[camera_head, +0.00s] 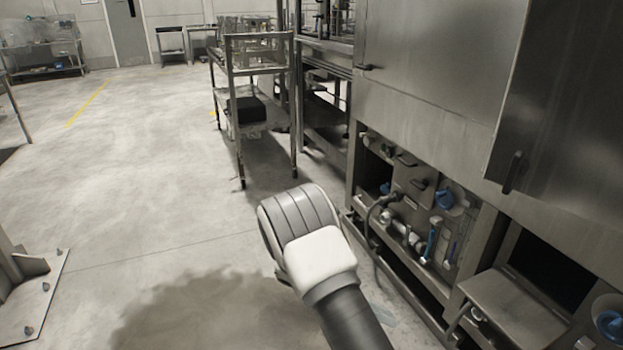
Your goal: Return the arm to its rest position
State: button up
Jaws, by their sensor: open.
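Part of my arm (318,262) shows in the head view at the lower middle. A thick dark grey link rises from the bottom edge to a white and grey rounded joint. The arm is beside the large steel washer (428,95) on the right, and from this view I cannot tell how far apart they are. My gripper and its fingers do not show.
A wheeled steel rack (233,68) with a black box (246,110) stands beyond the arm. The washer's open lower bay shows pipes and blue fittings (433,240). A bolted base plate (32,298) is at the lower left. The left-middle floor is clear, with a dark stain (200,315) nearer.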

jog(key=s+a+r+m+t+y, duration=0.1)
jog(key=s+r+m+t+y, duration=0.4)
jog(key=s+r+m+y, duration=0.5)
jog(key=s+a+r+m+t+y, duration=0.1)
jog(key=s+r+m+t+y, duration=0.3)
jog(key=s+r+m, duration=0.95)
jog(key=w+r+n+p, duration=0.1)
jog(key=w+r+p, duration=0.1)
jog(key=r+p, duration=1.2)
jog(key=w+r+n+t+p, duration=0.1)
jog(key=w+r+p, duration=0.1)
jog(key=r+p, duration=1.2)
notch_tip(320, 180, up, 4)
jog(key=shift+w+d+f+h, duration=0.15)
jog(key=shift+w+f+h, duration=0.05)
jog(key=shift+w+h, duration=0.1)
jog(key=shift+d, duration=0.15)
